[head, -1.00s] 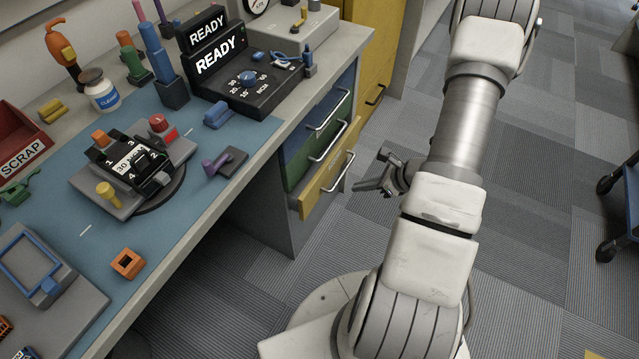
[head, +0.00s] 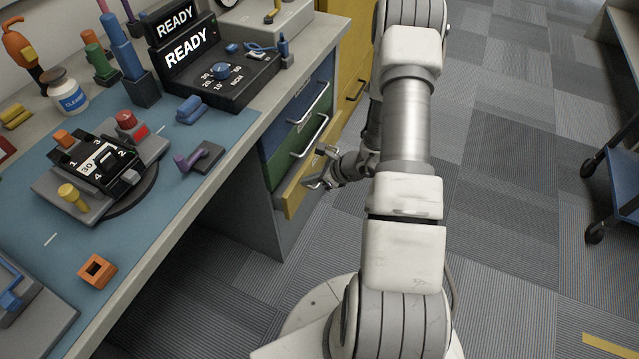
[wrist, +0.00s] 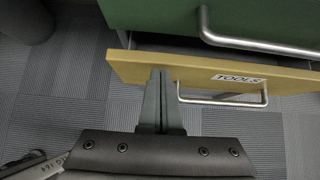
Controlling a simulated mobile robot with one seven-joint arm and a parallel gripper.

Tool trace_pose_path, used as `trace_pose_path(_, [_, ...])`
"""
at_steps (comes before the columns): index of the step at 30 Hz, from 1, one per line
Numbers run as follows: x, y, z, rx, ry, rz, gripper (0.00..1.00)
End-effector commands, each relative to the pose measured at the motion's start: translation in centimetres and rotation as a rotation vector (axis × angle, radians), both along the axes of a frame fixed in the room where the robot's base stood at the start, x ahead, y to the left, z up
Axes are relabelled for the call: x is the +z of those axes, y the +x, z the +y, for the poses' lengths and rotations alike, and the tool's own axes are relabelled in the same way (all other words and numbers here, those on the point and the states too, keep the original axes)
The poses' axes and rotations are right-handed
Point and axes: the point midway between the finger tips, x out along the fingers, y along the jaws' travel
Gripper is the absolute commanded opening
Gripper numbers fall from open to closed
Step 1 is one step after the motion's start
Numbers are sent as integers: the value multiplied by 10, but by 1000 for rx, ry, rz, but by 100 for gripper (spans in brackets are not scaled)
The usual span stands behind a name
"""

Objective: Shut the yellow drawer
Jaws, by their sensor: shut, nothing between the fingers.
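The yellow drawer (head: 292,200) is the lowest in the stack at the right end of the bench. It stands out a little from the cabinet, partly hidden by my gripper in the head view. In the wrist view its yellow front (wrist: 140,70) carries a "TOOLS" label and a metal bar handle (wrist: 222,102), with a gap behind its top edge. My gripper (head: 314,168) is shut and empty, in front of the drawer. In the wrist view the fingertips (wrist: 160,73) overlap the front, left of the handle; I cannot tell whether they touch it.
A green drawer (head: 290,155) with a bar handle is directly above, and a blue drawer (head: 300,110) above that. The bench top (head: 215,135) overhangs on the left. Carpet floor (head: 500,200) is open to the right, with a blue cart (head: 625,175) at the right edge.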

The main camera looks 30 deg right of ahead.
Motion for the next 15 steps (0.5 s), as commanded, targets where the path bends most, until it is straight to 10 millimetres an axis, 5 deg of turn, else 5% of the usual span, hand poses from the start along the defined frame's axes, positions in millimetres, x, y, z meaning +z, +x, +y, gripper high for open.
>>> trace_pose_path(15, [-2,12,10,3,0,-2,0])
